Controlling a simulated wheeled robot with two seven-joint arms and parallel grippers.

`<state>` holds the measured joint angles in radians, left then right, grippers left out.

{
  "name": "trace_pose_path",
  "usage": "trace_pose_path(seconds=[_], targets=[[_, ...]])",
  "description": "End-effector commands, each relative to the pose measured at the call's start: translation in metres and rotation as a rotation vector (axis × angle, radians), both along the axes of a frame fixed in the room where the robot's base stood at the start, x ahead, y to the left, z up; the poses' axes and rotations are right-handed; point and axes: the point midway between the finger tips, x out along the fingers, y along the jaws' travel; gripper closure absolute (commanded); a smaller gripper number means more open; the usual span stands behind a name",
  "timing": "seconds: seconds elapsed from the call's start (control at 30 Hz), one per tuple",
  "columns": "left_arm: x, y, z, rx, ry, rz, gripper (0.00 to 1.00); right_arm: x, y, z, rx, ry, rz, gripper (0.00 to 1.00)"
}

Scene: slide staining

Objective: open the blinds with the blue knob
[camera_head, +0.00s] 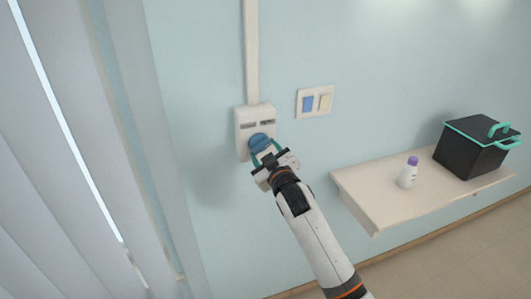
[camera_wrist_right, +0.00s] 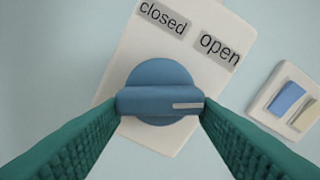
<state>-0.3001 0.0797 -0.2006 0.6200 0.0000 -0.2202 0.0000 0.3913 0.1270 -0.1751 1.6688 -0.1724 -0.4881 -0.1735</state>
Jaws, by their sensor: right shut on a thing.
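The blue knob (camera_head: 259,142) sits on a white wall box (camera_head: 242,122) under a vertical conduit. In the wrist view the knob (camera_wrist_right: 160,75) has a horizontal grip bar with a white mark at its right end, on the side of the "open" label (camera_wrist_right: 220,48). The "closed" label (camera_wrist_right: 163,18) is at upper left. My right gripper (camera_head: 267,158) is shut on the knob's bar, one green finger at each end. The blinds (camera_head: 60,150) are wide pale vertical slats at left, with narrow bright gaps between some. My left gripper is out of view.
A switch plate (camera_head: 314,101) with blue and cream rockers is right of the box. A shelf (camera_head: 360,205) at right holds a small white bottle with a purple cap (camera_head: 407,175) and a black container with teal handles (camera_head: 470,150). The wall around the knob is clear.

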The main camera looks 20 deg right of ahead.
Motion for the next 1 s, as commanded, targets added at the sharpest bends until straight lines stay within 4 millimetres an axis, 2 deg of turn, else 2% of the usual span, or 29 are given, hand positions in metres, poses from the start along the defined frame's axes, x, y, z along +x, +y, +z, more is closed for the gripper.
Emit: trace_pose_path(seconds=[0.1, 0.13, 0.27, 0.53, 0.67, 0.77, 1.0], targets=[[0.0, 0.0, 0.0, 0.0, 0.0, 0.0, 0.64, 0.0, 0.001, -0.002, 0.006, 0.005, 0.001, 0.68], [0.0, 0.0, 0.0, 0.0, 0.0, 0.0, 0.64, 0.0, 0.001, -0.002, 0.006, 0.005, 0.001, 0.44], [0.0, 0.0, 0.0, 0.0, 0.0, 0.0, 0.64, 0.0, 0.001, -0.002, 0.004, 0.004, 0.001, 0.24], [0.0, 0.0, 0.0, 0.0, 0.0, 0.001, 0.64, -0.001, 0.0, -0.001, 0.002, 0.001, 0.0, 0.24], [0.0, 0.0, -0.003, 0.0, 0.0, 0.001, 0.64, -0.008, 0.0, -0.002, 0.001, 0.001, 0.0, 0.24], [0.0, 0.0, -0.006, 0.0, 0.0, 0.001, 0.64, -0.022, 0.0, -0.002, 0.002, 0.001, 0.001, 0.24], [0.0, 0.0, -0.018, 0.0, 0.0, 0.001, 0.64, -0.073, -0.002, -0.004, 0.002, 0.002, 0.001, 0.24]])
